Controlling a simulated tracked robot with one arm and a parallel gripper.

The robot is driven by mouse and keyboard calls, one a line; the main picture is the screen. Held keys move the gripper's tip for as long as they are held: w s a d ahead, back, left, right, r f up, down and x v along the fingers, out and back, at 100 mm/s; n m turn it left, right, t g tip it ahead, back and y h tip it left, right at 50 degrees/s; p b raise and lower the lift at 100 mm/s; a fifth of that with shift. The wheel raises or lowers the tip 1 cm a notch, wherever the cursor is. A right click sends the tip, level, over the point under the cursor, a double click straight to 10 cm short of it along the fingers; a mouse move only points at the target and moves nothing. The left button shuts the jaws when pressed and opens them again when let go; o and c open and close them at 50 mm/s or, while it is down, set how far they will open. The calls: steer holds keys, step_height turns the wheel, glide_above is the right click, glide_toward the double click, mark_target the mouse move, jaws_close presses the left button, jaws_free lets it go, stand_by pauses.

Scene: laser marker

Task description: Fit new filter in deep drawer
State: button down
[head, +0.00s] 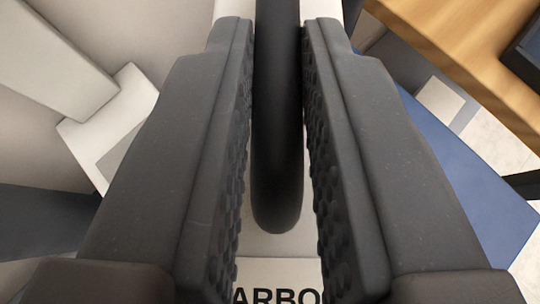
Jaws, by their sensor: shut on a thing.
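My gripper (278,150) fills the middle of the head view, its two dark ribbed fingers shut on a black rounded handle (277,190). The handle stands on a white thing with a pale label (278,283) that shows the letters "ARBO", cut off by the fingers; it looks like the filter. Most of its body is hidden behind the fingers. I cannot make out the deep drawer for certain in this view.
A wooden surface (455,45) with a dark object (525,50) on it is at the upper right. A blue panel (465,170) lies below it, with pale floor beyond. Pale grey blocky parts (55,60) are at the left.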

steer(key=f, duration=0.6)
steer(key=shift+s+d, duration=0.15)
steer(key=shift+d, duration=0.05)
steer(key=shift+s+f, duration=0.1)
steer(key=shift+f, duration=0.05)
steer(key=shift+s+f, duration=0.2)
steer(key=shift+f, duration=0.3)
steer(key=shift+s+f, duration=0.15)
steer(key=shift+f, duration=0.3)
steer(key=c, duration=1.5)
jaws_free()
steer(key=shift+w+f, duration=0.1)
steer(key=shift+o, duration=0.2)
steer(key=shift+w, duration=0.1)
steer(key=shift+w+r, duration=0.15)
steer(key=shift+r, duration=0.15)
steer(key=shift+r, duration=0.1)
